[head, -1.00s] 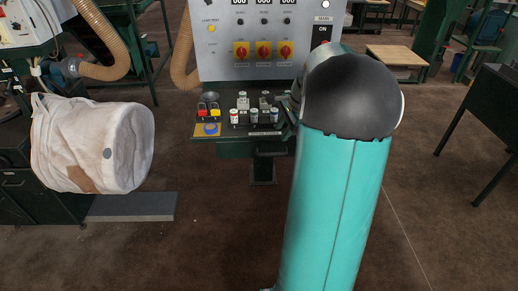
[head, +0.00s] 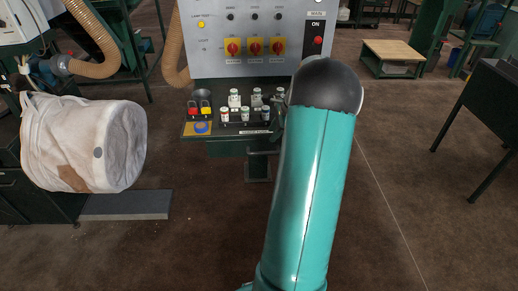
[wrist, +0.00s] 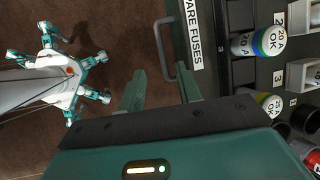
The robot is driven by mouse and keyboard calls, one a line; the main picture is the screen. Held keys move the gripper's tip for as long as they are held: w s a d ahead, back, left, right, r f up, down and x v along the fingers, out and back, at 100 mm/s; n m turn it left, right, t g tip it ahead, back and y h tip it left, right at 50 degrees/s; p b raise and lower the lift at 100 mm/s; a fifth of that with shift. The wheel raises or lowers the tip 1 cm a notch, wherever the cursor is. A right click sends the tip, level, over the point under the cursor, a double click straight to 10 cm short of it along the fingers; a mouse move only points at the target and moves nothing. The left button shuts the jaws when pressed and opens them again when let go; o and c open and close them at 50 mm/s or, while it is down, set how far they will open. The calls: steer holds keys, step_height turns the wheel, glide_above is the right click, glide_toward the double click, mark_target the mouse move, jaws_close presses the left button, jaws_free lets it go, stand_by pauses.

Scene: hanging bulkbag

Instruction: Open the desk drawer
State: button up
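The dark green desk (head: 222,148) stands below the grey control panel, and its drawer front is partly hidden behind my arm in the head view. In the wrist view the grey drawer handle (wrist: 158,45) is a bar beside the white "SPARE FUSES" label (wrist: 190,30). My gripper (wrist: 160,88) is open, with its two green fingers apart and pointing toward the handle. The handle's near end appears between the fingertips; I cannot tell whether they touch it. My gripper is hidden in the head view. The drawer looks closed.
Fuses (wrist: 268,42) and small parts sit on the desktop beside the handle. The control panel (head: 250,40) rises behind. A white bulk bag (head: 75,145) hangs at left. A dark table (head: 490,100) stands at right. The brown floor before the desk is clear.

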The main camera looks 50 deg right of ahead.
mark_target(262, 153)
steer(key=x, duration=1.1)
steer(key=shift+f, duration=0.2)
jaws_close()
